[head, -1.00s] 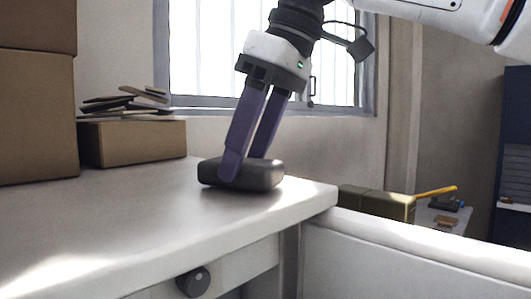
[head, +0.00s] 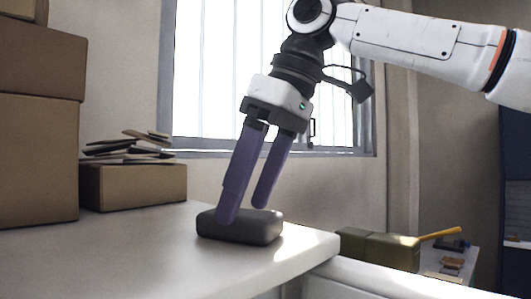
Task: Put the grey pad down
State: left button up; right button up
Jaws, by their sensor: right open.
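The grey pad (head: 245,228), a dark rounded block, lies flat on the white tabletop (head: 130,250) near its right end. My right gripper (head: 240,215) is open above the pad, with its two purple fingers pointing down and tilted. The nearer fingertip overlaps the pad's near top edge in the picture; the other fingertip shows just above its far side. I cannot tell whether either finger touches the pad. My left gripper is not in view.
Cardboard boxes (head: 38,150) are stacked at the left. An olive case (head: 375,247) sits beyond the table's right end. The tabletop in front of the pad is clear.

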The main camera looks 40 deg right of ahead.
jog(key=v, duration=1)
jog(key=shift+r, duration=0.25)
jog(key=shift+s+d, duration=0.1)
